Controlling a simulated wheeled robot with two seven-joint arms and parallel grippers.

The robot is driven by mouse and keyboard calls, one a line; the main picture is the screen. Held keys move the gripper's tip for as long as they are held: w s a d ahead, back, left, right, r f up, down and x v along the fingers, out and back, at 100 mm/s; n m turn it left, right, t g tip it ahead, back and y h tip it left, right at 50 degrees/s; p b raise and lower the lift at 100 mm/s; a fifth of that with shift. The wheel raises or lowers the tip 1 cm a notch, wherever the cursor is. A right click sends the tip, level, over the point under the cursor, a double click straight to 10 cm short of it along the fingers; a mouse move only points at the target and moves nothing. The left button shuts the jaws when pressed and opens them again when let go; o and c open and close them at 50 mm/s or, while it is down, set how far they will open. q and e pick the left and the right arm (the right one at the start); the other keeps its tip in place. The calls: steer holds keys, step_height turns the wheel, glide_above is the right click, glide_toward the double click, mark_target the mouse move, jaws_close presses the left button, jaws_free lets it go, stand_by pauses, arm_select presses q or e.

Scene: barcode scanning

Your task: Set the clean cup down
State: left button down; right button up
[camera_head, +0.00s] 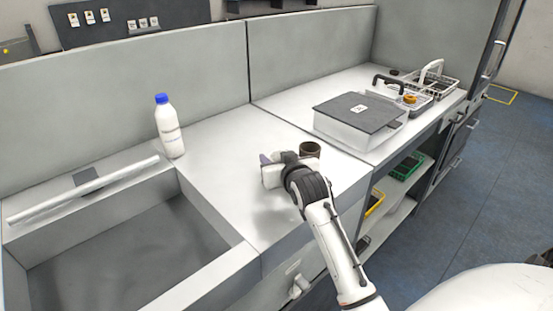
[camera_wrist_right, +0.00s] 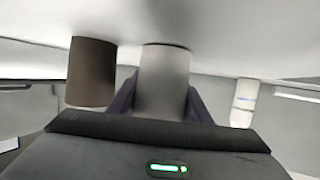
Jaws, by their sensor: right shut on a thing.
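A pale grey cup (camera_wrist_right: 165,82) is between the two dark fingers of my right gripper (camera_wrist_right: 158,100) in the right wrist view, which shows the counter at the top. The gripper is shut on this cup. The cup's base is at or very close to the counter surface; I cannot tell if it touches. In the head view my right gripper (camera_head: 269,170) is low over the counter (camera_head: 225,135) and mostly hides the cup. A dark brown cup (camera_head: 310,149) stands apart beside it, and also shows in the right wrist view (camera_wrist_right: 91,73). My left gripper is out of view.
A white bottle with a blue cap (camera_head: 168,128) stands at the back by the sink (camera_head: 120,250). A white box with a dark lid (camera_head: 360,115) and wire baskets (camera_head: 434,80) are to the right. The counter between bottle and gripper is clear.

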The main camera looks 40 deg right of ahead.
steer(key=shift+f, duration=0.1)
steer(key=o, duration=1.1)
steer(key=shift+c, duration=0.2)
